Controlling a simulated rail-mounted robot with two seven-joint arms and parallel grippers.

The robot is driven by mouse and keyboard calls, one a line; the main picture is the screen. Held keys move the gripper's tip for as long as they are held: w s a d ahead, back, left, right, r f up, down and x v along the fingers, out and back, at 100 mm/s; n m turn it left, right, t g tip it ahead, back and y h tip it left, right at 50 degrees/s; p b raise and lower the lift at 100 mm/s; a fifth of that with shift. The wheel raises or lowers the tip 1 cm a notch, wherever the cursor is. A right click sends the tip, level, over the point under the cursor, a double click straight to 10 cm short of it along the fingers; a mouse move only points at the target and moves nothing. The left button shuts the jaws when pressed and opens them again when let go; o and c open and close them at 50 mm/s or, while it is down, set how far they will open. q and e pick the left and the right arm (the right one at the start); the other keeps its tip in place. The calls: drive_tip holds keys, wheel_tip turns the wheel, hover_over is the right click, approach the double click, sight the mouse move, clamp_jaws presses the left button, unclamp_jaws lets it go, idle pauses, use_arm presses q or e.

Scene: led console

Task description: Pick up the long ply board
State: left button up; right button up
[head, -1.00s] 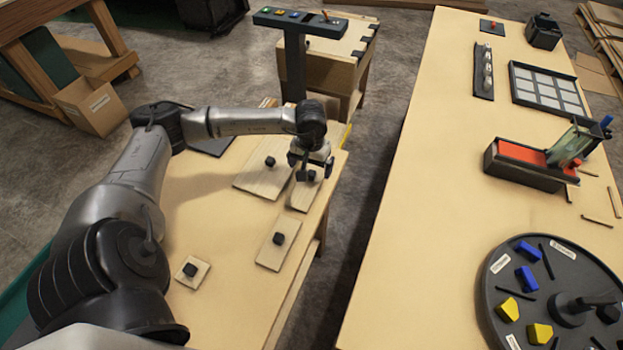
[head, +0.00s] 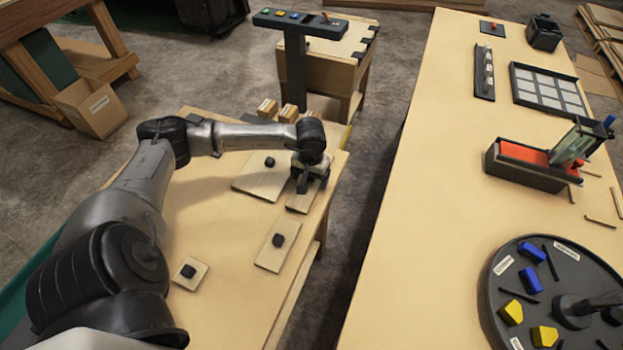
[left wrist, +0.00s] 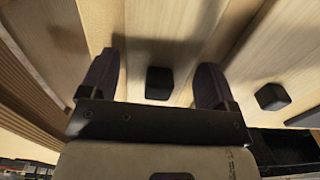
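A narrow, long ply board (head: 299,207) with a black knob lies on the left table, partly hidden under my left gripper (head: 312,186). In the left wrist view, the open fingers of the gripper (left wrist: 155,85) stand on either side of the board's black knob (left wrist: 158,83), with gaps at both sides. The board (left wrist: 150,35) runs up the picture between the fingers. Whether the fingertips reach knob height is hard to tell. My right gripper is not in view.
A wider board (head: 258,183) with a knob lies close left of the long one. A shorter board (head: 278,250) and a small square board (head: 189,273) lie nearer. Small wooden blocks (head: 288,113) stand behind. A button console (head: 300,22) rises beyond the table.

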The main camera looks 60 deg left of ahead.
use_arm(q)
drive_tip(key=c, duration=0.7)
drive_tip(key=shift+r, duration=0.1)
